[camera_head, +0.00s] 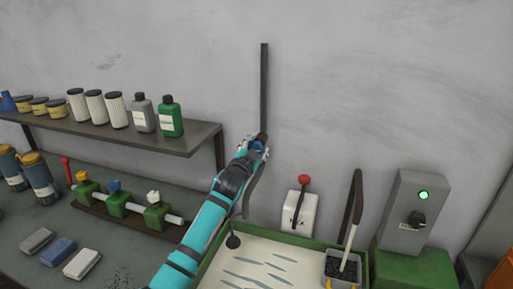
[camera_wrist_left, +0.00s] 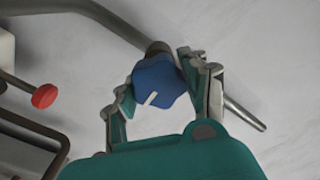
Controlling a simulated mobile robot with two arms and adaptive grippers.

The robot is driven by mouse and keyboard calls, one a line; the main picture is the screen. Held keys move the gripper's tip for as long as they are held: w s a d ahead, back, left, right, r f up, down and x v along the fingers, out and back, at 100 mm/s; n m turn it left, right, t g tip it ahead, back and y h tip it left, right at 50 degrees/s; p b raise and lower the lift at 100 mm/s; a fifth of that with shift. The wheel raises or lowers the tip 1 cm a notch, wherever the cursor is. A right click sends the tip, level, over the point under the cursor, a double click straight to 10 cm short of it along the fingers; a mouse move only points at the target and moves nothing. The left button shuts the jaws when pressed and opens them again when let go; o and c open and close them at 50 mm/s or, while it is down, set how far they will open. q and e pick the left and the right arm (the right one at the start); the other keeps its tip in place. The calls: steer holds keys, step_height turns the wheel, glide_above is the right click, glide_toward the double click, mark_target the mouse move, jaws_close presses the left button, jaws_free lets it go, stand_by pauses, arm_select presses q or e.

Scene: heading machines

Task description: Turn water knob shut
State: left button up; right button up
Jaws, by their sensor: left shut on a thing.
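The water knob is blue with a white mark and shows best in the left wrist view (camera_wrist_left: 157,84). It sits on a dark pipe (camera_head: 264,90) that runs down the grey wall. My left gripper (camera_head: 258,147) reaches up to the pipe and is shut on the knob. In the left wrist view its two fingers (camera_wrist_left: 160,88) stand on either side of the knob. In the head view the knob is mostly hidden by the fingers. My right gripper is not in view.
A shelf (camera_head: 190,138) with bottles and tins is left of my arm. Below the pipe is a green-rimmed tray (camera_head: 212,262). A white box with a red-knobbed lever (camera_head: 298,212) and a grey switch box with a green light (camera_head: 408,210) stand to the right.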

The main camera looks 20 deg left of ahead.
arm_select(q)
steer(key=n, duration=0.4)
steer(key=shift+a+n, duration=0.1)
steer(key=shift+n, duration=0.3)
steer(key=n+p, duration=0.1)
steer(key=n, duration=0.3)
steer(key=shift+a+n, duration=0.1)
steer(key=shift+n, duration=0.2)
steer(key=n, duration=0.4)
steer(key=shift+a+p, duration=0.1)
steer(key=shift+p, duration=0.25)
steer(key=shift+a+f+n+p, duration=0.15)
steer(key=shift+n+p, duration=0.25)
steer(key=shift+n, duration=1.7)
steer(key=o, duration=1.2)
